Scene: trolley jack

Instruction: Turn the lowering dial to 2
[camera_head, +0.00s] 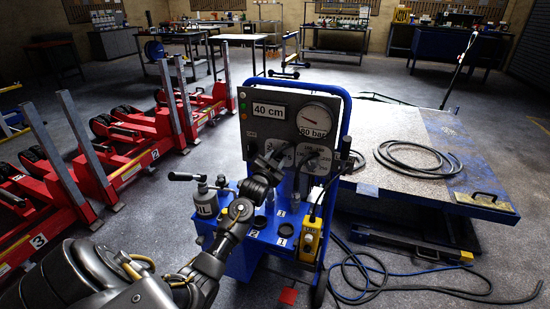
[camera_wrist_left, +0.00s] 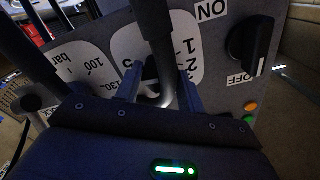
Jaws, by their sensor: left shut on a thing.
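The grey control panel (camera_head: 262,132) stands upright on a blue trolley in the head view. My left gripper (camera_head: 268,166) reaches its lower left part and covers much of a dial there. In the left wrist view my left gripper (camera_wrist_left: 160,92) is shut on the dark handle of the lowering dial (camera_wrist_left: 153,30). A white plate (camera_wrist_left: 184,48) behind the handle carries numbers; 1, 2 and 5 can be read. The handle and fingers hide part of the scale, so I cannot tell the exact setting. My right gripper is not in view.
A black ON/OFF knob (camera_wrist_left: 252,45) sits close beside the dial in the left wrist view. The panel has a 40 cm display (camera_head: 269,110) and a pressure gauge (camera_head: 315,120). Red jack units (camera_head: 125,150) stand left; a platform (camera_head: 420,155) with hose stands right.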

